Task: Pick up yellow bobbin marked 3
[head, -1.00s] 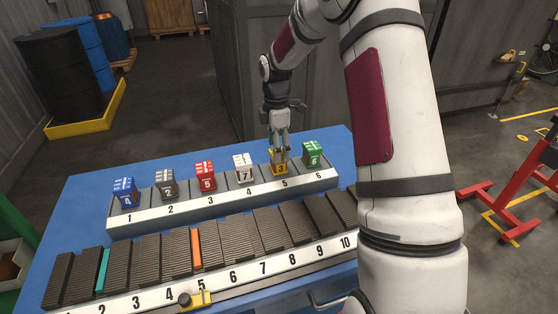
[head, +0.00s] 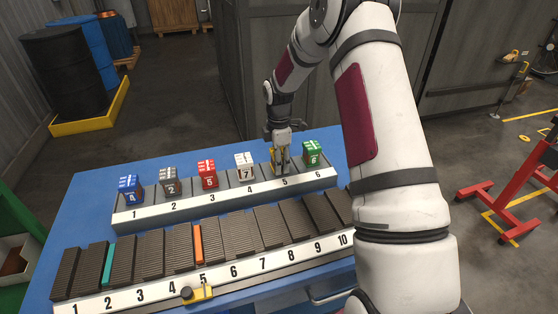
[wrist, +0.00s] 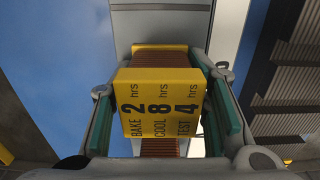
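The yellow bobbin (wrist: 160,105) sits at position 5 of the numbered stand (head: 225,202). In the head view my gripper (head: 281,165) is down over the bobbin and hides most of it, including its number. In the wrist view the bobbin's yellow top shows black lettering: bake 2 hrs, cool 8 hrs, test 4 hrs. Brown windings show beyond and below this top. My gripper (wrist: 164,118) has one green-padded finger on each side of the bobbin. The fingers look open, with narrow gaps beside the yellow top.
On the same stand are blue (head: 130,188), grey (head: 170,181), red (head: 207,175), white (head: 244,167) and green (head: 312,153) bobbins. The green and white ones flank my gripper. A ribbed, numbered rack (head: 165,257) lies in front on the blue table (head: 83,202).

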